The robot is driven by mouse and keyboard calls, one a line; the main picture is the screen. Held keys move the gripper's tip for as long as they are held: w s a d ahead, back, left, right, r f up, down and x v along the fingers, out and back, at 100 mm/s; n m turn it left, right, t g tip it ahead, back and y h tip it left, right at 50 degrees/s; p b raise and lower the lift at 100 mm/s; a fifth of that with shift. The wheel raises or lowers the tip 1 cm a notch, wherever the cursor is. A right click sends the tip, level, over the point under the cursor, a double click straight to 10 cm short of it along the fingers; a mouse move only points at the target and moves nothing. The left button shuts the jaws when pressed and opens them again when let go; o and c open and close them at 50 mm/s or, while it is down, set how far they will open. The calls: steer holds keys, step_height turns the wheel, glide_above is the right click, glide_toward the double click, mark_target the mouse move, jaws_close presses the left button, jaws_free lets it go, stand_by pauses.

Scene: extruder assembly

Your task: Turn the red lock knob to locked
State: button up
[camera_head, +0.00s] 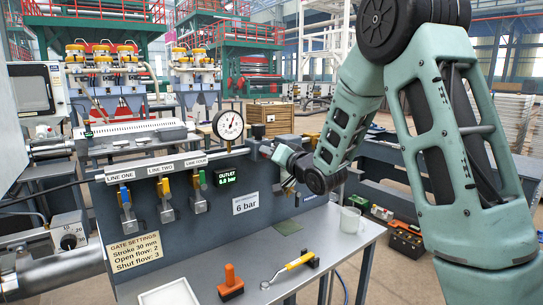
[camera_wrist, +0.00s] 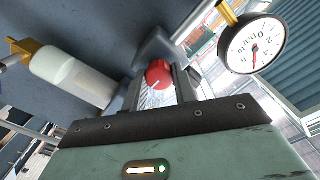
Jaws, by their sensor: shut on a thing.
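The red lock knob (camera_wrist: 158,72) shows in the wrist view between the two fingers of my gripper (camera_wrist: 160,92). A short pale mark is on its face. My gripper is shut on the knob, with a finger on either side. In the head view my gripper (camera_head: 281,158) is at the right part of the grey panel, and I cannot make out the knob there. The round pressure gauge (camera_head: 228,124) stands on the panel's top edge, and it also shows in the wrist view (camera_wrist: 254,46). A green outlet display (camera_head: 229,178) is below it.
Three valve levers, including the blue one (camera_head: 124,195), hang on the panel to the left. A "6 bar" card (camera_head: 245,203) is below the display. On the grey table are an orange-handled block (camera_head: 231,284), a yellow-handled tool (camera_head: 299,261) and a white mug (camera_head: 349,219).

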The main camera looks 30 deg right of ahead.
steer(key=shift+f, duration=0.15)
steer(key=o, duration=1)
steer(key=shift+c, duration=0.2)
steer(key=shift+s, duration=0.1)
steer(key=s+b, duration=1.1)
steer(key=s, duration=0.6)
steer(key=shift+s+d, duration=0.15)
steer(key=shift+d, duration=0.15)
